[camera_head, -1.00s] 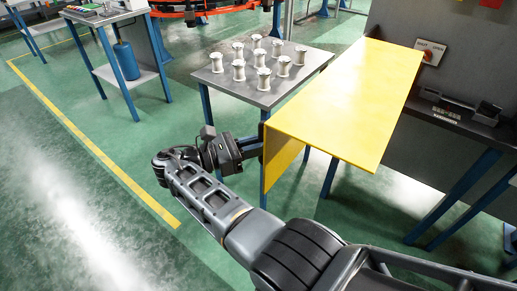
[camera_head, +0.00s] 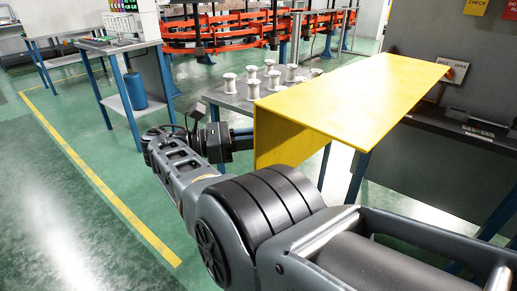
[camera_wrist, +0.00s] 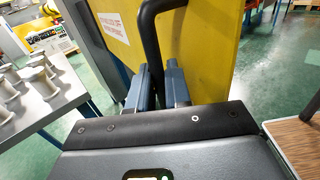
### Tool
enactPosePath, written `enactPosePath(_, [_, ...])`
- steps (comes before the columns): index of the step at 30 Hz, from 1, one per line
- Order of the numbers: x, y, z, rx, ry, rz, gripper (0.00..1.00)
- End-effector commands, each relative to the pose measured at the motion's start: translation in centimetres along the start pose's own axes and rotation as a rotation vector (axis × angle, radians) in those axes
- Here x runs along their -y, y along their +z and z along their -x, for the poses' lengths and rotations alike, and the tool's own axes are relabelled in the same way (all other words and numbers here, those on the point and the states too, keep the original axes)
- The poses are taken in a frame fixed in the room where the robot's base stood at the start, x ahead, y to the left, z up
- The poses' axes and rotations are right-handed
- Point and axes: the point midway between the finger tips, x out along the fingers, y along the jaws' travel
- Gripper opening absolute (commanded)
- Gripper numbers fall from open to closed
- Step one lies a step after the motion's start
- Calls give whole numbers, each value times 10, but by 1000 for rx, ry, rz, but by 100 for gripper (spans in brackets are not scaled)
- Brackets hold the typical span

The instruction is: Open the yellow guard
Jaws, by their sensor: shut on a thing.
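The yellow guard (camera_head: 350,98) is a bent sheet with a broad, nearly level top and a front flap hanging down at its left end. It extends over the dark workbench. In the wrist view, the guard's yellow face (camera_wrist: 212,45) fills the upper middle, and a black bar handle (camera_wrist: 151,40) stands in front of it. My gripper (camera_wrist: 158,85) has its two blue-grey fingers shut on this handle. In the head view, my gripper (camera_head: 243,139) reaches the flap from the left; the handle is hidden there.
A grey table (camera_head: 228,100) with several white spools stands behind the guard, partly hidden by it. The dark workbench (camera_head: 462,128) is at right. A side table (camera_head: 128,46) with a blue cylinder stands at left. Green floor at left is open.

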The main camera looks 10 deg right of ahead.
Motion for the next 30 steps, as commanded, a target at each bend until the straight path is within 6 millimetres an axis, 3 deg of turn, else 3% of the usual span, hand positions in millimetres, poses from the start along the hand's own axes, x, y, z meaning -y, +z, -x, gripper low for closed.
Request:
enactPosePath(1, [-5,1,-8,-4,-6,-4,0])
enactPosePath(15, [-5,2,-7,-3,-4,-2,0])
enactPosePath(16, [-6,2,-7,-3,-4,-2,21])
enactPosePath(20, [-5,2,-6,-3,-4,-1,33])
enactPosePath(30, [-3,0,-3,-2,-4,1,35])
